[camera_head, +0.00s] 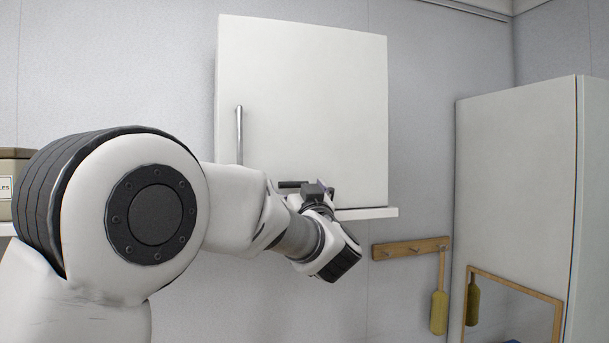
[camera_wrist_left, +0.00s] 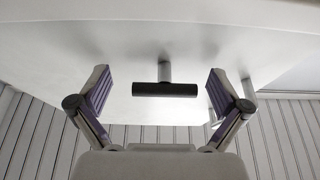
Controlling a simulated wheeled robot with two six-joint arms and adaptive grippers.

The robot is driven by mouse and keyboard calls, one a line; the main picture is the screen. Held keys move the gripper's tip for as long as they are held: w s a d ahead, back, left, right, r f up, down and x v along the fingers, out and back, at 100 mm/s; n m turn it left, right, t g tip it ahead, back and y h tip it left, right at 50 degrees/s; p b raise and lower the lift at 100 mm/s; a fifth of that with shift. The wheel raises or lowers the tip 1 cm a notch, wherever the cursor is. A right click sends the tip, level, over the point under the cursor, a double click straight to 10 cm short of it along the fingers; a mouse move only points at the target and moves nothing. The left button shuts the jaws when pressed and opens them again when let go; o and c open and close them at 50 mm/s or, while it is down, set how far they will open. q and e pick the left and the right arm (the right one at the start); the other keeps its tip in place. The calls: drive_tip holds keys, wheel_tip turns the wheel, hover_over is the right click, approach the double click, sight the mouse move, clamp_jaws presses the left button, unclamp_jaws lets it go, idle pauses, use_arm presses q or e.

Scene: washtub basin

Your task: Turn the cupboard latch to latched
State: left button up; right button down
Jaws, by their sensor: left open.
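The white cupboard (camera_head: 305,95) hangs on the wall, its door shut as far as I see. The latch (camera_head: 291,184) is a short dark bar near the door's lower edge, lying level in the head view. In the left wrist view the latch (camera_wrist_left: 165,90) is a black crossbar on a grey stem. My left gripper (camera_head: 318,187) is at the door's lower part, partly hidden by its own wrist. In the wrist view the left gripper (camera_wrist_left: 158,75) is open, one finger beyond each end of the bar, touching neither. My right gripper is not in view.
A vertical metal handle (camera_head: 239,135) stands out on the door's left side. A shelf (camera_head: 367,213) runs under the cupboard.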

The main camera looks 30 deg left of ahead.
use_arm(q)
drive_tip(key=shift+s+a+r, duration=0.1)
drive_tip(key=shift+s+r, duration=0.2)
drive_tip(key=shift+s, duration=0.35)
drive_tip(key=shift+c, duration=0.7)
drive_tip(key=shift+w+d, duration=0.2)
drive_tip(key=shift+d, duration=0.05)
drive_tip(key=c, duration=1)
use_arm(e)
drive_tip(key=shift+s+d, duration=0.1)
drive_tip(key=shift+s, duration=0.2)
